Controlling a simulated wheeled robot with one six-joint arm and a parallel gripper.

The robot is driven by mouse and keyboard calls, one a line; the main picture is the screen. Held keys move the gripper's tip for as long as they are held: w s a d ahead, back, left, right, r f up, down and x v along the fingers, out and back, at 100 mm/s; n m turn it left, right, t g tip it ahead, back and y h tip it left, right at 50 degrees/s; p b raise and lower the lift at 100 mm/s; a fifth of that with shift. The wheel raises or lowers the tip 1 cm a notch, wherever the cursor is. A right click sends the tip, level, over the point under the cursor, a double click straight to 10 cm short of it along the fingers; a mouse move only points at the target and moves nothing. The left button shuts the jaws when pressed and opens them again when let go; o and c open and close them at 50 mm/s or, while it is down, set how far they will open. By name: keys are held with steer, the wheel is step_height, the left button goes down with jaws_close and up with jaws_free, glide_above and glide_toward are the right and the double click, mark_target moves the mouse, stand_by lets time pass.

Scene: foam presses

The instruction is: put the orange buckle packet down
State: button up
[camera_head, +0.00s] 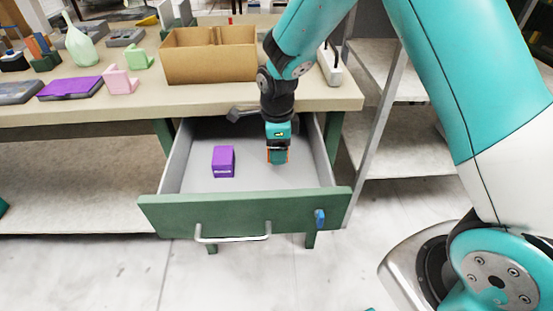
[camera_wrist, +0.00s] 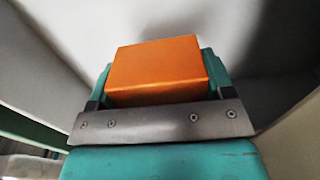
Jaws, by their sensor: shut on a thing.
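The orange buckle packet (camera_wrist: 157,68) is a small orange block held between the fingers of my gripper in the wrist view. In the head view only a sliver of the orange packet (camera_head: 277,156) shows under my gripper (camera_head: 278,148). My gripper is shut on it and points down inside the open drawer (camera_head: 246,215), right of a purple packet (camera_head: 223,161) that sits on the drawer floor. I cannot tell whether the orange packet touches the drawer floor.
The drawer has a green front with a metal handle (camera_head: 233,234) and a blue clip (camera_head: 320,219). A cardboard box (camera_head: 209,57) stands on the table above. Grey drawer walls rise close around my gripper. The drawer floor is clear between the two packets.

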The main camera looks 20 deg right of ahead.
steer(key=shift+f, duration=2.25)
steer(key=o, duration=1)
steer(key=shift+f, duration=0.1)
